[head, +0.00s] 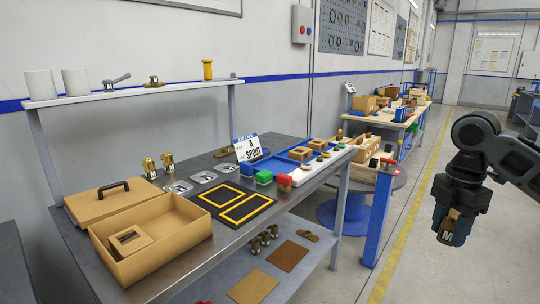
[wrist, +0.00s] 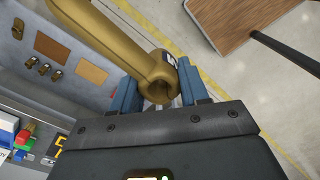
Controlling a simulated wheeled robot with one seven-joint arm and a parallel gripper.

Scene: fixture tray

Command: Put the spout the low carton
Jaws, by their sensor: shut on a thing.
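My gripper (head: 447,232) hangs at the right of the head view, over the open floor and away from the bench. It is shut on a brass spout (head: 450,224) with a dark "M" label. In the wrist view, the blue fingers of my gripper (wrist: 158,92) clasp the spout (wrist: 105,38) near its round, hollow end, and its long arm reaches to the upper left. The low carton (head: 178,257), an open brown box, stands at the front left of the bench. A smaller box with a slotted insert sits inside it.
A brown case lid with a black handle (head: 112,203) lies behind the carton. A black mat with yellow frames (head: 236,204) lies to its right. Brass fittings (head: 158,163) stand at the back.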

